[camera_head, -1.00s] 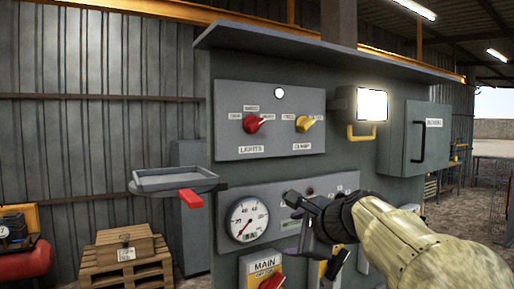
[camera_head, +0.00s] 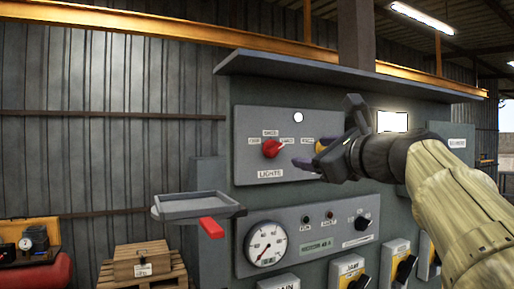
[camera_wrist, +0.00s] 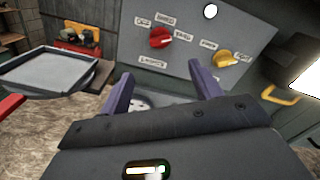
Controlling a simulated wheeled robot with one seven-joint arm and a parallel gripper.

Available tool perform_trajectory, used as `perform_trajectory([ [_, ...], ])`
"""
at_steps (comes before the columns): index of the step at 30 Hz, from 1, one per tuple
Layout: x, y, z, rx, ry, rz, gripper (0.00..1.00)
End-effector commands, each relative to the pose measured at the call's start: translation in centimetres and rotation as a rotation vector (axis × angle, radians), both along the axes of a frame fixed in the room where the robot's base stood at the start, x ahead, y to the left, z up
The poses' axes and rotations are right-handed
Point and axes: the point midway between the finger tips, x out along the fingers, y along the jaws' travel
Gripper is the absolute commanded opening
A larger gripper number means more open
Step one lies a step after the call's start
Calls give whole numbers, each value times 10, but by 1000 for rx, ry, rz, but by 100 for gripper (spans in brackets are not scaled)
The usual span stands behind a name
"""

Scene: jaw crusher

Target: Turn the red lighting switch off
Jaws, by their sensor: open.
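The red lighting switch (camera_head: 272,148) is a rotary knob on the upper grey panel (camera_head: 252,120), above a "LIGHTS" label. Small labels sit left, above and right of it, and its raised grip slants up to the right. It also shows in the wrist view (camera_wrist: 160,37), beyond and between my fingertips. My gripper (camera_head: 324,136) is open and empty, right of the red switch in the head view, and apart from it. It partly covers the yellow knob (camera_head: 322,145), which shows clearly in the wrist view (camera_wrist: 226,58). The purple fingers (camera_wrist: 160,76) point toward the panel.
A lit lamp (camera_head: 392,122) is on the right, partly behind my gripper. Below are a gauge (camera_head: 266,244) and several other switches. An overhanging ledge (camera_head: 330,76) runs above.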

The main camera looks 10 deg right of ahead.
Motion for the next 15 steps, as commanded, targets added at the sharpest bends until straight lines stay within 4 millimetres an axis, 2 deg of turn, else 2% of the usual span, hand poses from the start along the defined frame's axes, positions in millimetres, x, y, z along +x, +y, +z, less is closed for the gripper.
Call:
perform_trajectory([
  [15,88,29,3,2,2,3,64],
])
